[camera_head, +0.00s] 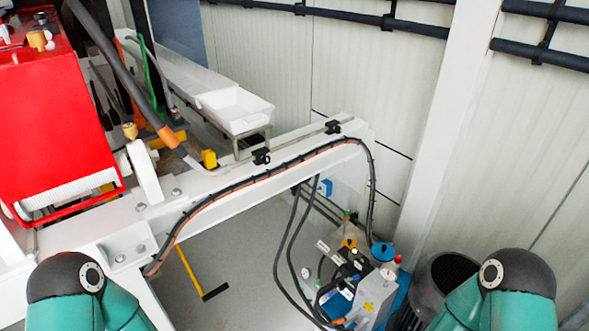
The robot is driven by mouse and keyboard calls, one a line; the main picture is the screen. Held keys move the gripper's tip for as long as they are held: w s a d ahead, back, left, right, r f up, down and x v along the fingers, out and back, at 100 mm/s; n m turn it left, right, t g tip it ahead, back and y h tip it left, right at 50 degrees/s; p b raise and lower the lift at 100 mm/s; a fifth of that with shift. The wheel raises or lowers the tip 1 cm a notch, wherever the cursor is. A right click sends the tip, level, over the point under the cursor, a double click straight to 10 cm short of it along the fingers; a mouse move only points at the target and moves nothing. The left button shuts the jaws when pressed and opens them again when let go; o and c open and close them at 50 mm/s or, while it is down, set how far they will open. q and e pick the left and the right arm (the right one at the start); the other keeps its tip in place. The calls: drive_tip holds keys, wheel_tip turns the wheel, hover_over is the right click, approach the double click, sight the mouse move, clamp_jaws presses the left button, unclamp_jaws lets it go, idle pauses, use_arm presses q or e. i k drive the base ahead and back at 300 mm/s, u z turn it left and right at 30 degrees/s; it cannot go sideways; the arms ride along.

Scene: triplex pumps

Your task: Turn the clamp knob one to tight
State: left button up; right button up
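Two small black knob-like fittings sit on the top of a white beam (225,191). One fitting (261,157) is near the beam's middle. The other fitting (333,127) is nearer its far right end. They may be clamp knobs, but I cannot tell which is knob one or how tight either is. Only teal and dark links of my two arms show at the bottom left and bottom right. Neither gripper is in view, and nothing of mine touches the fittings.
A black cable bundle (222,190) runs along the beam's front side. A red machine (40,110) stands at the left. A white trough (235,106) lies behind the beam. A hydraulic unit (355,285) and dark motor (440,285) stand below right. Open floor shows under the beam.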

sight(266, 160)
drive_tip(key=u, duration=0.15)
drive_tip(key=i, duration=0.95)
drive_tip(key=z, duration=0.2)
drive_tip(key=k, duration=0.9)
drive_tip(key=u, duration=0.2)
drive_tip(key=i, duration=0.9)
drive_tip(key=z, duration=0.1)
